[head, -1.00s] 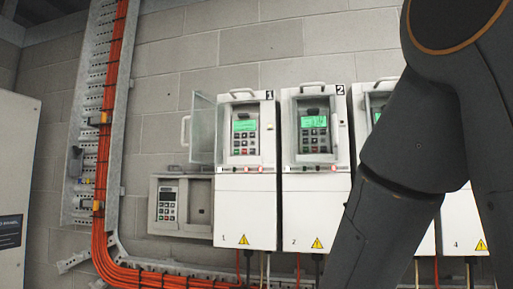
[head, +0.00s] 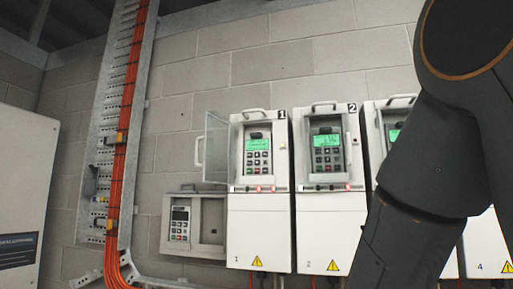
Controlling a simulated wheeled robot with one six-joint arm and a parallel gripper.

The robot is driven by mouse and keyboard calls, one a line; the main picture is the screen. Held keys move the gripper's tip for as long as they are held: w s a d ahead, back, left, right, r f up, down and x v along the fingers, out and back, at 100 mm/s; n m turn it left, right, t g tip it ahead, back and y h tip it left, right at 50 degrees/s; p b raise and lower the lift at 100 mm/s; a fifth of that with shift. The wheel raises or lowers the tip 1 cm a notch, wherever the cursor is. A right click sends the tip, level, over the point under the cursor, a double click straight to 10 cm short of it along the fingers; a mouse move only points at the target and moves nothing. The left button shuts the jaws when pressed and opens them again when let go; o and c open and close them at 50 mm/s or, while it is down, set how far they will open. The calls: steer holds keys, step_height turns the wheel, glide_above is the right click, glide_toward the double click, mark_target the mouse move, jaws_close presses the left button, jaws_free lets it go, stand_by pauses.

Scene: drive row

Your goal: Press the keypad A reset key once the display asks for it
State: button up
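Several white drive cabinets stand in a row on the block wall. Cabinet 1 (head: 259,225) has its clear door swung open to the left, and its keypad (head: 258,155) shows a lit green display above small keys, one of them red. Cabinet 2 (head: 331,230) has a similar keypad (head: 327,152) with a lit green display. A third green display (head: 394,135) is partly hidden by my arm. A separate grey box at lower left holds a keypad (head: 180,222) with a dark display. I cannot read the display text or find a label A. My gripper is out of view.
My dark arm covers the right side and hides much of the cabinets there. A metal cable ladder (head: 104,130) with orange cables (head: 130,90) runs up the wall at left. A pale cabinet (head: 22,190) stands at the far left edge.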

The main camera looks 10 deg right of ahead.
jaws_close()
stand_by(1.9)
